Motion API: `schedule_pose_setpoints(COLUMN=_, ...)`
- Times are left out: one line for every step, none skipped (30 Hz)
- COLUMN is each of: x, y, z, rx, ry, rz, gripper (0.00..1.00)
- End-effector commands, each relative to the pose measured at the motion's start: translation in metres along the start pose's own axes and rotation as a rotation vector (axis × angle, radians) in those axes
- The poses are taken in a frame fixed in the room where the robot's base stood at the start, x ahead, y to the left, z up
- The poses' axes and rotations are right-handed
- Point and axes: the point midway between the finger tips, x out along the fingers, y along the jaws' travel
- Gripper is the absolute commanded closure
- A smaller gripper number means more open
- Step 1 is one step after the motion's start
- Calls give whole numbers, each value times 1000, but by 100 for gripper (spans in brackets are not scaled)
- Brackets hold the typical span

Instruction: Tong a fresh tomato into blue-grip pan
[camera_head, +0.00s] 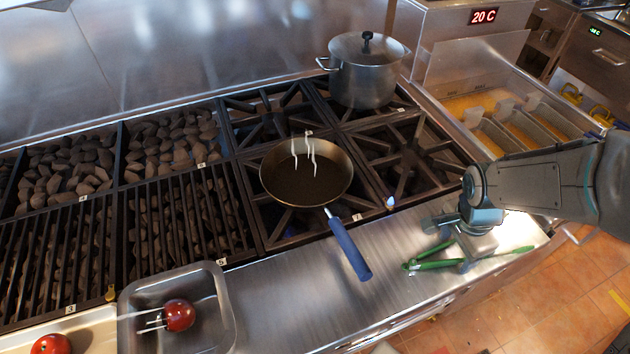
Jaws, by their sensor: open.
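The blue-grip pan (307,176) sits on a burner grate in the middle, its blue handle pointing down to the right over the steel counter. White wisps show above its dark inside. One red tomato (180,315) lies in a steel container at lower left, with thin pale prongs or lines beside it that I cannot make out clearly. A second red tomato (51,344) is partly cut off at the bottom left. Green-handled tongs (435,265) lie on the counter at right. My gripper (440,228) is open and empty, just behind the tongs; its fingers are small here.
A lidded steel pot (366,70) stands on a back burner. The steel container (222,300) has raised walls. Charcoal grill grates (60,250) fill the left. Fryer wells (500,125) are at upper right. The counter between container and tongs is clear.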

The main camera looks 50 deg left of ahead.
Motion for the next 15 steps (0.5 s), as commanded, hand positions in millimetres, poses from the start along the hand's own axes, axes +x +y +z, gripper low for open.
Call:
schedule_pose_setpoints(x=0, y=0, z=0, rx=0, ry=0, rz=0, gripper=36)
schedule_pose_setpoints(x=0, y=0, z=0, rx=0, ry=0, rz=0, gripper=36)
schedule_pose_setpoints(x=0, y=0, z=0, rx=0, ry=0, rz=0, gripper=47)
schedule_pose_setpoints(x=0, y=0, z=0, rx=0, ry=0, rz=0, gripper=56)
schedule_pose_setpoints(x=0, y=0, z=0, rx=0, ry=0, rz=0, gripper=64)
schedule_pose_setpoints(x=0, y=0, z=0, rx=0, ry=0, rz=0, gripper=68)
schedule_pose_setpoints(x=0, y=0, z=0, rx=0, ry=0, rz=0, gripper=68)
schedule_pose_setpoints(x=0, y=0, z=0, rx=0, ry=0, rz=0, gripper=68)
schedule_pose_setpoints(x=0, y=0, z=0, rx=0, ry=0, rz=0, gripper=68)
schedule_pose_setpoints(x=0, y=0, z=0, rx=0, ry=0, rz=0, gripper=68)
schedule_pose_setpoints(x=0, y=0, z=0, rx=0, ry=0, rz=0, gripper=68)
schedule_pose_setpoints(x=0, y=0, z=0, rx=0, ry=0, rz=-1, gripper=68)
schedule_pose_setpoints(x=-1, y=0, z=0, rx=0, ry=0, rz=-1, gripper=68)
schedule_pose_setpoints(x=-2, y=0, z=0, rx=0, ry=0, rz=-1, gripper=68)
schedule_pose_setpoints(x=-5, y=0, z=-1, rx=0, ry=1, rz=-1, gripper=68)
